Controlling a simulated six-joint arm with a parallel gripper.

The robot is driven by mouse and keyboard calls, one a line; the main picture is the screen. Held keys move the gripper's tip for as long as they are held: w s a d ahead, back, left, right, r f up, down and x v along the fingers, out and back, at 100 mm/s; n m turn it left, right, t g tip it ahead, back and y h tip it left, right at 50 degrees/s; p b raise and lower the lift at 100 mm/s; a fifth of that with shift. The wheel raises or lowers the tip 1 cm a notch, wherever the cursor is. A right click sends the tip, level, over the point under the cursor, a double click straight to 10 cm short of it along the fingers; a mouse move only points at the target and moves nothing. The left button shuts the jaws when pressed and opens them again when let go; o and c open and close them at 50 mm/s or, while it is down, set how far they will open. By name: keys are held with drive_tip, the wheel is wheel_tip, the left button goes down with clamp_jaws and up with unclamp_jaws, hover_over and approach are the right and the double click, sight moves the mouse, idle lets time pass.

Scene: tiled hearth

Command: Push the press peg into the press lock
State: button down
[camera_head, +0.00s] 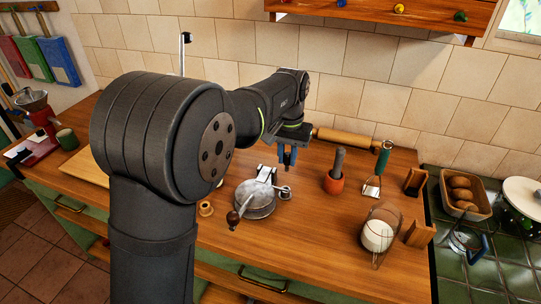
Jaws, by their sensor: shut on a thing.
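The round grey metal press (256,199) stands on the wooden counter in the middle of the view. A handle with a dark wooden knob (233,217) reaches from its front left. A small metal fitting with a round end (284,191) sits at its right side; it may be the press lock, but it is too small to be sure. My gripper (287,161), with blue fingers, points down above and behind that fitting, apart from it. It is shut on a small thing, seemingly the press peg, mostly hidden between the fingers.
A mortar with pestle (335,182), a green-handled tool (374,186), wooden blocks (415,182) and a wire-framed white jar (378,236) stand to the right. A rolling pin (350,137) lies behind. A small brass cup (206,208) stands left of the press. Front counter is clear.

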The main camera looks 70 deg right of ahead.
drive_tip(key=shift+f, duration=0.1)
idle(0.3)
drive_tip(key=shift+f, duration=3)
drive_tip(key=shift+a+f, duration=0.1)
drive_tip(key=shift+f, duration=1.9)
drive_tip(key=c, duration=1)
unclamp_jaws()
drive_tip(key=shift+o, duration=0.2)
drive_tip(key=shift+r, duration=0.35)
drive_tip(key=shift+r, duration=1.85)
drive_tip(key=shift+r, duration=0.15)
wheel_tip(320, 180, up, 17)
drive_tip(key=shift+r, duration=0.2)
